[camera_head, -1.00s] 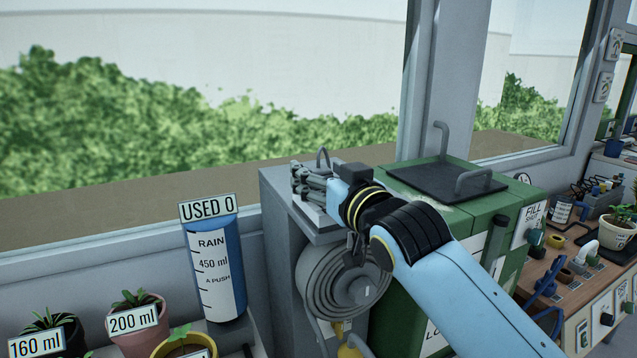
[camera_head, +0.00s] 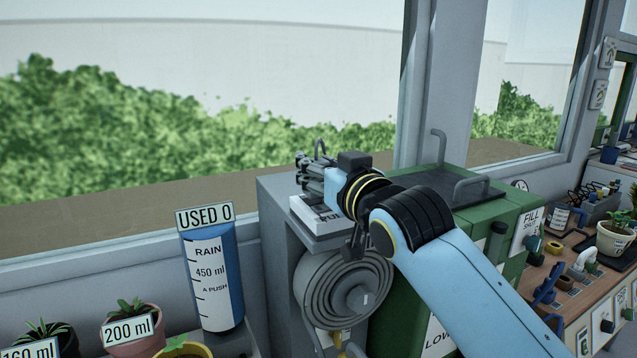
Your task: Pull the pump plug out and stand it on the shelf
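My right gripper (camera_head: 306,176) reaches in from the lower right and sits above a white plate (camera_head: 312,213) on the grey cabinet. The plate's lettering is partly covered, with "PU" showing. A grey loop (camera_head: 320,146), apparently the handle of the pump plug, stands up at the fingers and moves with them. The fingers seem closed on it, but the plug's body is hidden behind them. The grey cabinet top (camera_head: 275,187) shows to the left of the plate. I cannot tell which surface is the shelf. My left gripper is not in view.
A coiled grey hose (camera_head: 325,290) hangs below the plate. A green tank (camera_head: 510,212) with a dark handled lid (camera_head: 440,190) stands right. A blue rain gauge (camera_head: 236,285) marked "USED 0" and potted plants (camera_head: 132,338) stand left. A cluttered bench (camera_head: 550,275) lies far right.

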